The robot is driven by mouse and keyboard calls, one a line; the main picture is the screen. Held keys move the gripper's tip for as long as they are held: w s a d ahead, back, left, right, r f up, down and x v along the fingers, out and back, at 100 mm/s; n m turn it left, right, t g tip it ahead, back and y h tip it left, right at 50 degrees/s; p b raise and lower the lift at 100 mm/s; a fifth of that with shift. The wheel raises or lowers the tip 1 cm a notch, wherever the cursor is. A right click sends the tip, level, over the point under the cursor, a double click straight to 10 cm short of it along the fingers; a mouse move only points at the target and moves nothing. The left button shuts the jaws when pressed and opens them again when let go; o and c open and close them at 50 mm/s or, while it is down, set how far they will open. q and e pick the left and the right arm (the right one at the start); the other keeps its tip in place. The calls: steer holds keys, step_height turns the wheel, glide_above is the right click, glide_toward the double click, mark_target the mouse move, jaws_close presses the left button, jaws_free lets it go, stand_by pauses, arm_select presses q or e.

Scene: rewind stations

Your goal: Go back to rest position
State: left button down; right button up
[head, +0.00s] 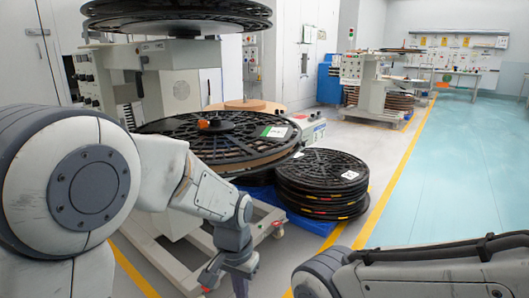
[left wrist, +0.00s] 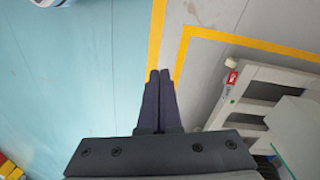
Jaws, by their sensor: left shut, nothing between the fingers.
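My left arm comes in from the left in the head view, bent downward, with my left gripper (head: 226,281) low in front of the nearest machine. In the left wrist view my left gripper (left wrist: 159,76) has its two dark fingers together, with nothing between them, above the floor. Part of my right arm crosses the bottom right of the head view; its gripper is out of the picture.
A rewind station with a large black reel (head: 180,133) stands close ahead, its pale base (head: 165,245) near my left arm. Stacked black reels (head: 320,183) sit to its right. Yellow lines (head: 385,195) border the open blue floor (head: 450,180). Another station (head: 368,85) stands farther back.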

arm_select(q)
steer(key=s+r+m+p, duration=0.15)
steer(key=s+r, duration=0.35)
steer(key=s, duration=0.5)
steer(key=s+r+m+p, duration=0.1)
steer(key=s+r+p, duration=0.3)
steer(key=s, duration=0.5)
step_height(320, 180, up, 38)
steer(key=p, duration=3.7)
steer(key=shift+r, duration=0.15)
arm_select(e)
step_height(320, 180, up, 44)
steer(key=shift+f, duration=0.2)
